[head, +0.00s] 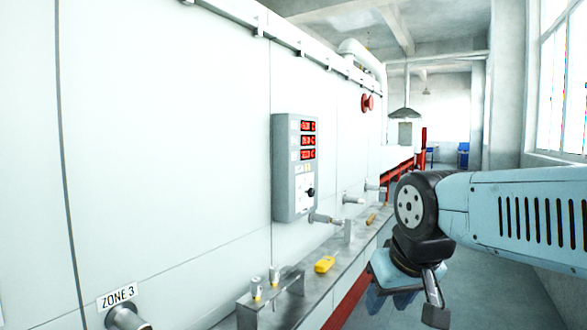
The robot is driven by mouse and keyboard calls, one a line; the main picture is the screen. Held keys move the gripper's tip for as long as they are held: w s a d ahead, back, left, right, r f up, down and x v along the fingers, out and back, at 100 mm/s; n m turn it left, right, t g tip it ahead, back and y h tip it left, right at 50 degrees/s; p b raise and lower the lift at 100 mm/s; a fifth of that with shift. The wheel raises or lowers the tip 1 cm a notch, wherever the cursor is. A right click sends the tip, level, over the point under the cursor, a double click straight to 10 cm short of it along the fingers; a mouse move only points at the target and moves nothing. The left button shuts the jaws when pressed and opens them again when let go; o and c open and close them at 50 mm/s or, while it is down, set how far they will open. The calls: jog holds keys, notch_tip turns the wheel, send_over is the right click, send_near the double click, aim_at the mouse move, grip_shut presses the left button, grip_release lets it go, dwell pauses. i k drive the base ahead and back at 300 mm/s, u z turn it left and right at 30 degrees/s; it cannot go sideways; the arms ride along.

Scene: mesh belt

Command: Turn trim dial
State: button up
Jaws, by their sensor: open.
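A grey control box (282,170) is mounted on the white wall panel, left of centre. It has three red digital readouts (308,141) and, below them, a white plate with a small black knob (310,193), which looks like the trim dial. Its pointer position is too small to read. My gripper (406,306) hangs low on the right, pointing downward, to the right of the ledge. It is open, with nothing visible between the fingers, and well apart from the knob. Part of the hand is hidden by my wrist.
Metal stubs (326,218) stick out of the wall below the box. A red button (367,103) sits higher up. Floor at right is clear.

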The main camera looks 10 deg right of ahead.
aim_at(311, 192)
jog(key=z, duration=0.05)
jog(key=i, duration=0.65)
jog(key=u, duration=0.25)
jog(key=k, duration=0.65)
jog(key=z, duration=0.1)
jog(key=i, duration=0.75)
jog(key=z, duration=0.95)
